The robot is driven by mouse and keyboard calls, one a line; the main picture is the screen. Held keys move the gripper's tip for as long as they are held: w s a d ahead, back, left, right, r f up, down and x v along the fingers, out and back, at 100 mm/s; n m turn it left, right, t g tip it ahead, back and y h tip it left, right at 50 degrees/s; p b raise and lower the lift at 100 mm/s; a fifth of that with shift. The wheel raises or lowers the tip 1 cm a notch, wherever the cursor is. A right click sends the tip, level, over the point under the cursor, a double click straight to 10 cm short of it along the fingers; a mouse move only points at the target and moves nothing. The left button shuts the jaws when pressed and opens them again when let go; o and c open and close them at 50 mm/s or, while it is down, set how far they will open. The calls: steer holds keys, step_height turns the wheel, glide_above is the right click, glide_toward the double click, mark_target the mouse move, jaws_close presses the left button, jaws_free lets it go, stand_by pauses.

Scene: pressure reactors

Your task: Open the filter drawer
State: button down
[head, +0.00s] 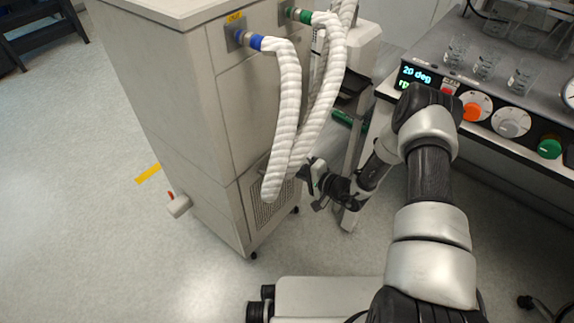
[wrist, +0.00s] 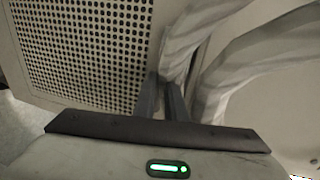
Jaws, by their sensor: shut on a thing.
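The filter drawer is a beige panel with a perforated grille (head: 259,213), low on the front of the tall cabinet. In the wrist view the grille of the filter drawer (wrist: 80,45) fills the upper left. My gripper (head: 303,174) is at the drawer's right side, beside the hoses. In the wrist view its two dark fingers (wrist: 164,98) are close together at the drawer's right edge and shut on it. The exact part between the fingertips is too dark to make out. I cannot tell how far the drawer stands out, as the hoses hide part of it.
Two white wrapped hoses (head: 283,120) hang from blue and green fittings on the cabinet (head: 170,110), close to my gripper. A bench (head: 500,115) with glass beakers and knobs stands at the right. The floor (head: 100,230) left of the cabinet is mostly clear.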

steer(key=f+v, duration=0.2)
steer(key=v, duration=1.1)
steer(key=d+f+v, duration=0.1)
steer(key=f+v, duration=0.2)
steer(key=v, duration=1)
steer(key=shift+s+f, duration=0.25)
steer(key=shift+s, duration=0.15)
steer(key=c, duration=1.8)
jaws_free()
steer(key=p+v, duration=0.1)
steer(key=v, duration=1.6)
steer(key=shift+d+p, duration=0.25)
steer(key=shift+p, duration=0.15)
